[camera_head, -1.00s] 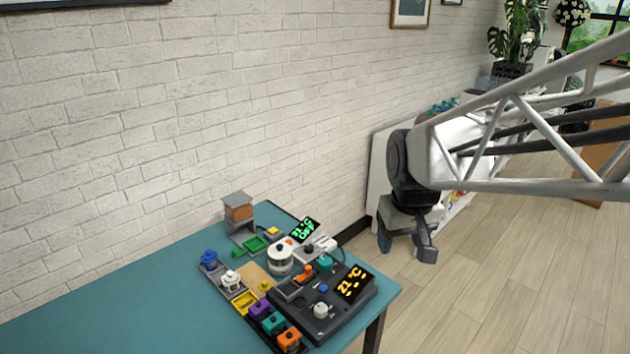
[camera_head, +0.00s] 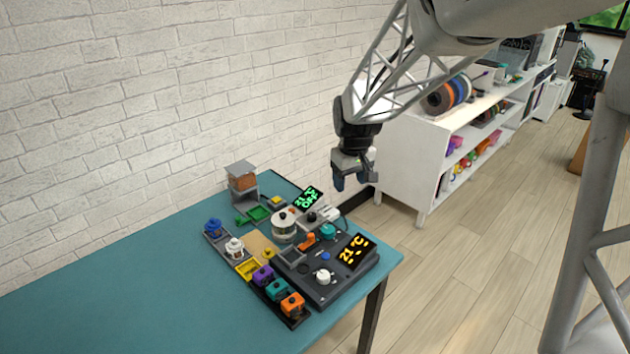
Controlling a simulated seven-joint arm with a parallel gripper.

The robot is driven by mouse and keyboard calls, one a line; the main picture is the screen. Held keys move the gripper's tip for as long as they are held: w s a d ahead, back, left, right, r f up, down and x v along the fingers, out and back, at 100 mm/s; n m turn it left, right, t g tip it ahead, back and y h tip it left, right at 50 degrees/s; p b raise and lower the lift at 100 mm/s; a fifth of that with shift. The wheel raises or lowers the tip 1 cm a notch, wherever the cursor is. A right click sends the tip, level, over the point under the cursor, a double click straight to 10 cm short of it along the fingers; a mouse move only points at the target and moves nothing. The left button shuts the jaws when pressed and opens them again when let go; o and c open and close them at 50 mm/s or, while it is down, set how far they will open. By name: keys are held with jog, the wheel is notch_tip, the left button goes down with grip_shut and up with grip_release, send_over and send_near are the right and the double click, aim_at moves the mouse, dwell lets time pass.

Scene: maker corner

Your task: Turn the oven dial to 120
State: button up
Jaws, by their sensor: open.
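A dark grey control unit (camera_head: 345,292) sits at the table's right end, with a white round dial (camera_head: 323,277) on its front part. Its display (camera_head: 353,250) reads 21 °C in yellow. Behind it, a lighter unit has a small dark knob (camera_head: 311,217) and a display (camera_head: 308,198) reading 21 °C OFF in green. I cannot tell from labels which knob is the oven dial; dial markings are too small to read. My gripper (camera_head: 354,182) is open and empty, pointing down in the air beyond the table's back right edge, apart from both units.
A white pot-like part (camera_head: 284,224), an orange lever (camera_head: 307,241) and a teal knob (camera_head: 328,231) stand close together. Purple, teal and orange blocks (camera_head: 292,304) line the front. A small stand (camera_head: 242,180) is at the back. The teal table's (camera_head: 120,290) left part is clear.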

jog(key=w+a+f+n, duration=0.2)
jog(key=w+a+f, duration=0.4)
jog(key=w+f, duration=0.25)
jog(key=n+g, duration=0.1)
send_over(312, 215)
notch_tip(312, 215, down, 8)
jog(key=shift+f, duration=0.1)
jog(key=shift+f, duration=3.85)
jog(key=shift+c, duration=0.4)
jog(key=c, duration=0.8)
jog(key=shift+c, duration=0.2)
